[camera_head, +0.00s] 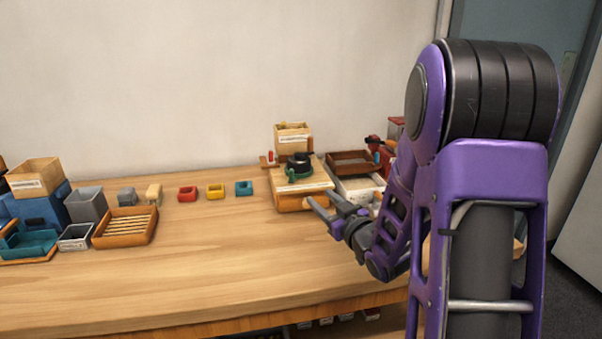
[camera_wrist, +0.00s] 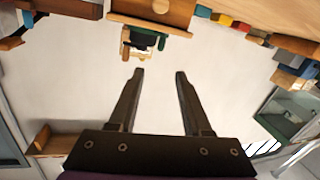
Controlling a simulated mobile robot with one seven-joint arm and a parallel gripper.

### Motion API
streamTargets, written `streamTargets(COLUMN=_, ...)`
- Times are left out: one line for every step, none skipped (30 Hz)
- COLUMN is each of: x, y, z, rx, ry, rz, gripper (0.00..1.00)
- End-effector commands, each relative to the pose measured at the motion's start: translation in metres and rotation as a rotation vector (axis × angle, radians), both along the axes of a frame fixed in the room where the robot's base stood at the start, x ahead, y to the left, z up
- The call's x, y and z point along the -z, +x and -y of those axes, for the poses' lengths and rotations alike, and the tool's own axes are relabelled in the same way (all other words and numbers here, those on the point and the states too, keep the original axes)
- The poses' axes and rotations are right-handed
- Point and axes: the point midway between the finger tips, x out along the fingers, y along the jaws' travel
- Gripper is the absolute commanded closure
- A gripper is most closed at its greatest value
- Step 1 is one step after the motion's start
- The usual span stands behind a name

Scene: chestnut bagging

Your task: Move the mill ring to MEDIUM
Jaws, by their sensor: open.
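The mill stands at the back right of the table. It has a wooden base (camera_head: 303,203), a dark round body (camera_head: 299,161) and a green part (camera_head: 293,175) around its lower side. Which part is the ring, and its setting marks, are too small to tell. In the wrist view the mill's dark and green parts (camera_wrist: 144,39) show at the top, beyond the fingertips. My gripper (camera_head: 319,198) is open and empty, in front of and to the right of the mill in the head view. In the wrist view my gripper (camera_wrist: 159,74) shows both fingers apart with nothing between them.
A pale wooden box (camera_head: 292,136) stands behind the mill. A slatted tray (camera_head: 125,228) sits left. The front middle table is clear.

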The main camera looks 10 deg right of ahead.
Motion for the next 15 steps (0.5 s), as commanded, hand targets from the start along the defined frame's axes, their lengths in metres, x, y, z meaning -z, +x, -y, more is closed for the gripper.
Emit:
streamTargets(x=0.007, y=-0.009, z=0.001, rx=-0.002, ry=0.057, rz=-0.002, gripper=0.51)
streamTargets(x=0.009, y=-0.012, z=0.000, rx=-0.006, ry=0.084, rz=-0.002, gripper=0.51)
streamTargets(x=0.010, y=-0.016, z=-0.001, rx=-0.010, ry=0.115, rz=0.000, gripper=0.51)
streamTargets(x=0.011, y=-0.018, z=-0.002, rx=-0.012, ry=0.132, rz=0.000, gripper=0.51)
streamTargets(x=0.011, y=-0.019, z=-0.003, rx=-0.016, ry=0.145, rz=0.003, gripper=0.51)
streamTargets(x=0.011, y=-0.019, z=-0.004, rx=-0.017, ry=0.156, rz=0.004, gripper=0.51)
streamTargets(x=0.011, y=-0.018, z=-0.004, rx=-0.018, ry=0.161, rz=0.003, gripper=0.51)
streamTargets(x=0.011, y=-0.016, z=-0.005, rx=-0.019, ry=0.164, rz=0.005, gripper=0.51)
streamTargets(x=0.011, y=-0.012, z=-0.006, rx=-0.020, ry=0.164, rz=0.005, gripper=0.51)
streamTargets(x=0.011, y=-0.008, z=-0.007, rx=-0.020, ry=0.163, rz=0.006, gripper=0.51)
streamTargets(x=0.011, y=-0.004, z=-0.009, rx=-0.020, ry=0.163, rz=0.005, gripper=0.51)
streamTargets(x=0.011, y=0.003, z=-0.011, rx=-0.020, ry=0.163, rz=0.006, gripper=0.51)
streamTargets(x=0.010, y=0.009, z=-0.013, rx=-0.021, ry=0.162, rz=0.007, gripper=0.51)
streamTargets(x=0.010, y=0.015, z=-0.014, rx=-0.021, ry=0.161, rz=0.007, gripper=0.51)
streamTargets(x=0.011, y=0.024, z=-0.016, rx=-0.021, ry=0.162, rz=0.006, gripper=0.51)
